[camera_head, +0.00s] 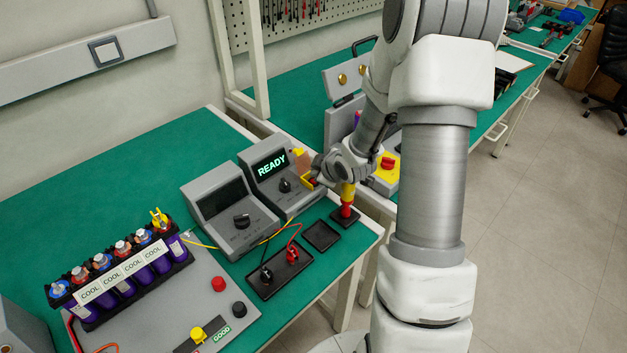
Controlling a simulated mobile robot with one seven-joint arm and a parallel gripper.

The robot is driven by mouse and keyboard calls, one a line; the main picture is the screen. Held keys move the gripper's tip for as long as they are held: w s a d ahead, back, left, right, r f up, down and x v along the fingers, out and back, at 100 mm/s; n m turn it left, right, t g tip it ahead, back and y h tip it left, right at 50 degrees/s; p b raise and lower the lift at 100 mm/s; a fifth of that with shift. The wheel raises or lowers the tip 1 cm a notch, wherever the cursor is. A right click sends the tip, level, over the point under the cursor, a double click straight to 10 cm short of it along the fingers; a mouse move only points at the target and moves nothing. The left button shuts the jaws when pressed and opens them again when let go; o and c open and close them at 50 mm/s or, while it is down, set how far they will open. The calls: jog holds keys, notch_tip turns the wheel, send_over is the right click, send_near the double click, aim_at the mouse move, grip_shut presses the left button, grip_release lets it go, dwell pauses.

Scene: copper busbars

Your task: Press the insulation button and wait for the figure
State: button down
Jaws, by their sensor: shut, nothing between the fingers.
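The meter with the lit display (271,165) stands on the green bench and reads "READY" in green. It has a black knob (285,185) on its sloped face. My gripper (313,181) is shut, with no object seen held, at the right side of this meter; its tips are small and partly hidden, so I cannot tell whether they touch it. No button labelled insulation can be made out; the meter's right part is partly covered by my gripper. A second grey meter (228,208) to the left has a dark, blank display.
A purple cell pack (120,267) with "COOL" labels sits on a grey board at left. A red-and-yellow tool (347,199) stands upright in a black base. Red and black leads lie in a dark tray (279,273). An empty dark tray (321,236) is beside it.

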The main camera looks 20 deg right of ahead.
jog(key=shift+f, duration=0.1)
jog(key=shift+f+b, duration=0.35)
jog(key=shift+b, duration=0.1)
jog(key=shift+f+b, duration=0.4)
jog(key=shift+b, duration=0.05)
dwell(0.6)
dwell(0.3)
jog(key=shift+r+p, duration=0.65)
jog(key=shift+r, duration=0.2)
jog(key=shift+r, duration=0.1)
jog(key=shift+r+p, duration=2.05)
jog(key=shift+r, duration=0.35)
